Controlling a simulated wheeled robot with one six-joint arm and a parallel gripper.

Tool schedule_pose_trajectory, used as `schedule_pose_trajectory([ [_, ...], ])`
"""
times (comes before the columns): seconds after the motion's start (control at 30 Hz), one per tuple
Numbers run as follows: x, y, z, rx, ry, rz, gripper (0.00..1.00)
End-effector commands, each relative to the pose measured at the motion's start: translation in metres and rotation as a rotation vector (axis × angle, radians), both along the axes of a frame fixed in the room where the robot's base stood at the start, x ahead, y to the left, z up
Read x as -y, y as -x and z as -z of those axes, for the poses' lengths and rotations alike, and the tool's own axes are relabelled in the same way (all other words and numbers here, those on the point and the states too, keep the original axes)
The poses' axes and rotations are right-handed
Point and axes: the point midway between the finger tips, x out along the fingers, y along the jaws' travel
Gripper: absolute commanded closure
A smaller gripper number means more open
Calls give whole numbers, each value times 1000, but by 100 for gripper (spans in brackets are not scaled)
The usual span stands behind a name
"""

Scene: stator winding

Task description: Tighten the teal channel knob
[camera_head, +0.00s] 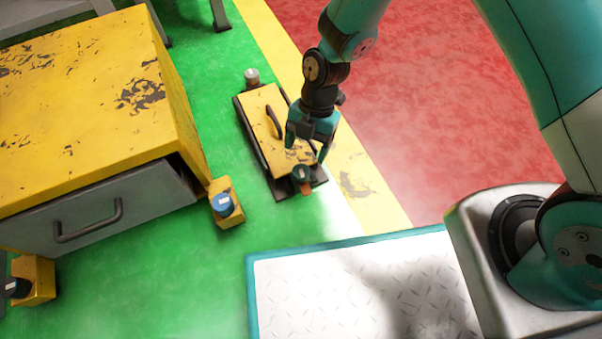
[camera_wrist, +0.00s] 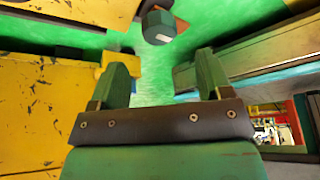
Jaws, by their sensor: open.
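The teal channel knob (camera_head: 302,173) stands at the near end of a yellow lidded case (camera_head: 262,112) on the floor. An orange part shows beside it. In the wrist view the knob (camera_wrist: 158,27) is dark teal with a white mark, beyond the fingertips and roughly centred between them. My gripper (camera_head: 306,152) is open and empty, pointing down over the near end of the case. In the wrist view its two green fingers (camera_wrist: 163,68) are spread wide and do not touch the knob. The exact height gap is hard to tell.
A worn yellow cabinet (camera_head: 85,85) with a grey drawer (camera_head: 105,208) stands at left. A blue knob (camera_head: 222,204) sits on a yellow block, and a dark knob (camera_head: 17,288) on another. A grey-topped knob (camera_head: 252,76) is at the case's far end. Green floor (camera_head: 165,270) is clear.

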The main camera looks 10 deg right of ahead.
Motion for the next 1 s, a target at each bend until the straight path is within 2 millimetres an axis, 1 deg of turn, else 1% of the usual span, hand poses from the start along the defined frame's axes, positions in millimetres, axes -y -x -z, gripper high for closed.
schedule_pose_trajectory([
  [0.03, -2, 5, 19, -2, 2, -1, 28],
  [0.1, -6, 9, 32, -1, 0, 0, 28],
  [0.2, -9, 14, 46, -1, 1, 0, 28],
  [0.3, -12, 17, 55, 0, 0, 0, 28],
  [0.43, -14, 20, 60, -2, 1, 1, 28],
  [0.73, -14, 21, 60, 0, 0, 1, 28],
  [0.77, -14, 21, 60, 0, 0, 1, 33],
  [0.8, -14, 21, 60, 0, 0, 1, 42],
  [0.87, -14, 21, 60, 0, 0, 1, 56],
  [0.9, -14, 21, 60, 0, 0, 1, 65],
  [0.93, -14, 21, 60, 0, 0, 1, 72],
  [0.97, -14, 21, 60, 0, 0, 1, 77],
  [1.0, -14, 21, 60, 0, 0, 1, 78],
])
